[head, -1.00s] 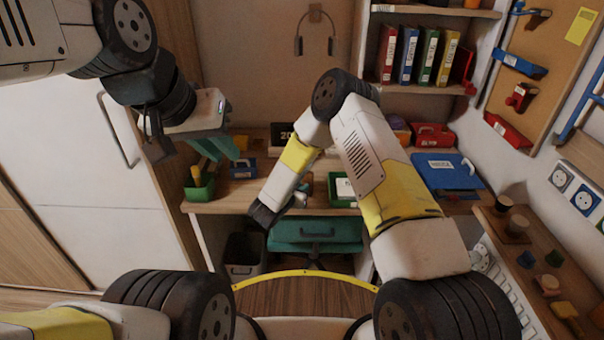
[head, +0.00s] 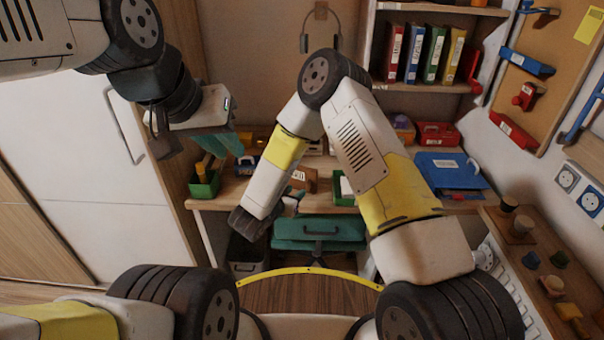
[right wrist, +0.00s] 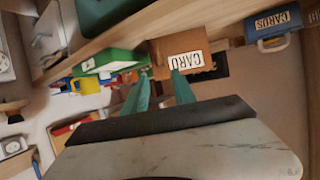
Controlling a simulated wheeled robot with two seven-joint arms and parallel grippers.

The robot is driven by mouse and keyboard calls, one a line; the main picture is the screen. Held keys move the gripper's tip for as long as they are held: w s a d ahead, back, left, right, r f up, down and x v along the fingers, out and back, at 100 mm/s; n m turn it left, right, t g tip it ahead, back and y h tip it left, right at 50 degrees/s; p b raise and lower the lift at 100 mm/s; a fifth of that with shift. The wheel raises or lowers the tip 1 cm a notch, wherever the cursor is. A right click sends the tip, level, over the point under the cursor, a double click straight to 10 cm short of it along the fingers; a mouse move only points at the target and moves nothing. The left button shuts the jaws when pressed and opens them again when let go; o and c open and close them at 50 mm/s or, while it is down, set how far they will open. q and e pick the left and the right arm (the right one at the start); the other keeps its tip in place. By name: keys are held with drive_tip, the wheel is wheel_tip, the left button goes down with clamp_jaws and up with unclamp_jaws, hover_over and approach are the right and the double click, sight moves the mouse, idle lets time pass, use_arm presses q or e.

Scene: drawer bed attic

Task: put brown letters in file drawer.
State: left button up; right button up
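My right gripper (right wrist: 158,80) has its two teal fingers apart in the right wrist view, with nothing visibly held between them. Just beyond the fingertips is a brown cardboard box with a white label (right wrist: 185,58). This box also shows in the head view (head: 303,178), on the desk beyond my right wrist, which hides part of that area. My left gripper (head: 228,142) is raised at the left, above the desk's left end, its teal fingers apart and seemingly empty. I cannot make out separate brown letters.
A green box (head: 205,182) stands at the desk's left end. A blue folder (head: 448,170) and red box (head: 437,134) are at the right. A grey bin (head: 245,255) stands under the desk. A side counter (head: 540,265) holds small objects.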

drive_tip(key=s+d+r+g+h, duration=0.1)
drive_tip(key=s+d+r+g, duration=0.25)
drive_tip(key=d+r, duration=0.4)
drive_tip(key=s+d+r+n+g+h, duration=0.1)
drive_tip(key=s+d+r+g+h, duration=0.2)
drive_tip(key=d+r, duration=0.4)
drive_tip(key=s+d+r+g, duration=0.3)
drive_tip(key=s+d+r, duration=0.15)
drive_tip(key=d, duration=0.35)
drive_tip(key=s+d+r+n+g+y, duration=0.1)
drive_tip(key=s+r+y, duration=0.15)
drive_tip(key=s, duration=0.25)
drive_tip(key=s+d+r+y, duration=0.1)
drive_tip(key=s+r+y, duration=0.15)
drive_tip(key=s, duration=0.25)
drive_tip(key=s+a+r+n+t+y, duration=0.3)
drive_tip(key=s+a+r+t+y, duration=0.1)
drive_tip(key=r, duration=0.4)
drive_tip(key=shift+s+a+r+y, duration=0.2)
drive_tip(key=shift+a+y, duration=0.45)
drive_tip(key=shift+y, duration=0.55)
use_arm(q)
drive_tip(key=shift+o, duration=0.3)
